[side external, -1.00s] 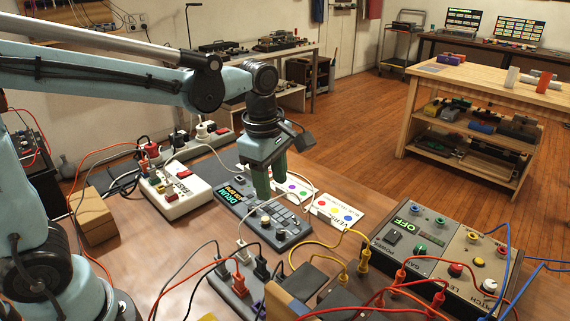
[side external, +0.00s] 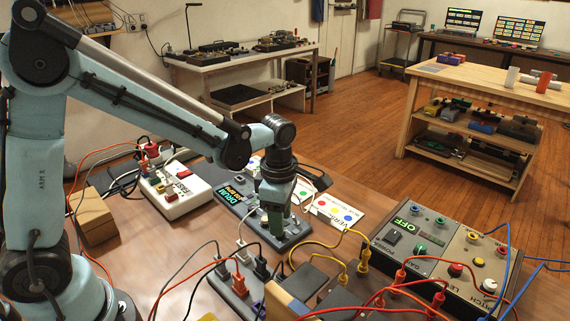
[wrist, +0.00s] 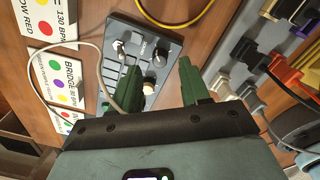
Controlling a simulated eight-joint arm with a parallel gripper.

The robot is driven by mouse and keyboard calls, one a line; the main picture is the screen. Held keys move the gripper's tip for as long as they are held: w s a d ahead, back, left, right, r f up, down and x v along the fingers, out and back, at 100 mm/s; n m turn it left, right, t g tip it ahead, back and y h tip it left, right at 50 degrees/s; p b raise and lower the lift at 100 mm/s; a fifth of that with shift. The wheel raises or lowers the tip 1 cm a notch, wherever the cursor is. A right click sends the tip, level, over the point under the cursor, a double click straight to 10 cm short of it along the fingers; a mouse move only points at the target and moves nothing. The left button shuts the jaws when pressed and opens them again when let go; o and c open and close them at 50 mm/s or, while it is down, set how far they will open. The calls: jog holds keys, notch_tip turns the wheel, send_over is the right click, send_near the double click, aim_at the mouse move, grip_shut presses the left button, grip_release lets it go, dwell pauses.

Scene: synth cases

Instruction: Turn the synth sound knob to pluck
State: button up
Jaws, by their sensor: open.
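A grey device with pads and knobs (side external: 299,224) lies on the table in the side view, with a display reading "DRUM" at its left end. Its panel also shows in the wrist view (wrist: 172,47). My gripper (side external: 273,226) is low over its knob end. A pale knob (wrist: 118,46) is left of the fingers. No sound label, such as pluck, is readable.
White cards with coloured dots (side external: 336,210) lie behind the device. A cream box (side external: 176,191) is at left. A panel reading "OFF" (side external: 436,250) is at right. Power strips (side external: 240,283) and cables crowd the front. A pale cable (wrist: 88,46) runs beside my left finger.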

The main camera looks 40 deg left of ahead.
jog(key=shift+f, duration=1.6)
grip_shut()
